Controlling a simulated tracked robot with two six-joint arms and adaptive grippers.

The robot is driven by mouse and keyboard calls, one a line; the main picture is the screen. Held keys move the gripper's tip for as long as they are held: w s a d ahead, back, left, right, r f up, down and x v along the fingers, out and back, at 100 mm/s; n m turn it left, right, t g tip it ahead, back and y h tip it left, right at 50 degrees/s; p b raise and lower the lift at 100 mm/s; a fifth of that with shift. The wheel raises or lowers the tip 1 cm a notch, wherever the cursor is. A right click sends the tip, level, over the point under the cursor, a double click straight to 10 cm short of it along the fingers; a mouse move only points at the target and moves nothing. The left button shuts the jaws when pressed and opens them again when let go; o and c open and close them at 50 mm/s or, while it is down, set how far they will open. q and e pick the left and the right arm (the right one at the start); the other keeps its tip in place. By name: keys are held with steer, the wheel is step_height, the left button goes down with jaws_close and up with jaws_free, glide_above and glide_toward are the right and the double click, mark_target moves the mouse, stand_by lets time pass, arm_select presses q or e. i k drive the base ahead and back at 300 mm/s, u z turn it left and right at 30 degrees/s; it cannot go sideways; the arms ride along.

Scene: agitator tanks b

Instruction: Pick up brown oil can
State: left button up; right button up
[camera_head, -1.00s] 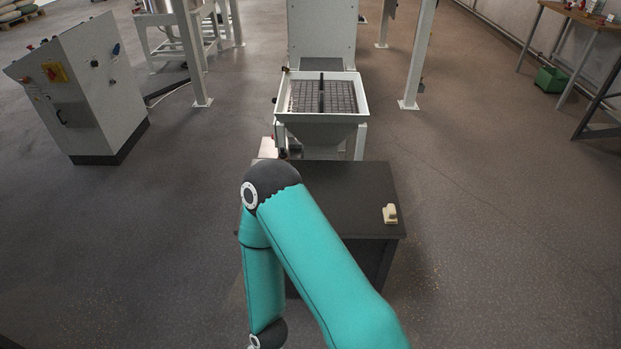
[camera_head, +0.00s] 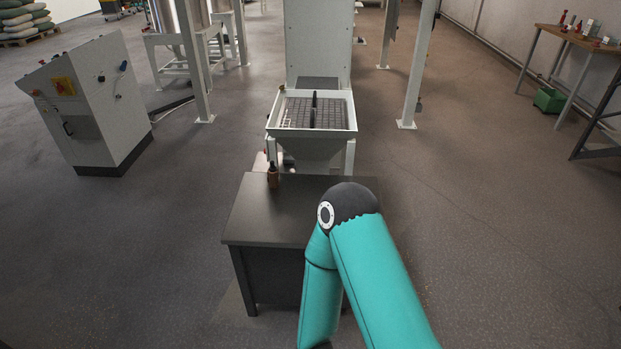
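A teal arm of mine with a black elbow joint rises from the bottom right and covers the right part of the table. The arm is to the right of the can and apart from it. Neither of my grippers is in view.
A white hopper with a grid (camera_head: 318,108) stands right behind the table. A grey control cabinet (camera_head: 88,105) is at the left. White posts (camera_head: 416,65) flank the hopper. A workbench (camera_head: 590,42) and a green bin (camera_head: 549,99) are at the right. Floor is free on both sides.

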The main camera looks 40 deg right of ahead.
mark_target(274, 177)
steer(key=u, duration=1.15)
steer(key=i, duration=0.1)
steer(key=z, duration=2.8)
steer(key=i, duration=1.45)
steer(key=u, duration=0.2)
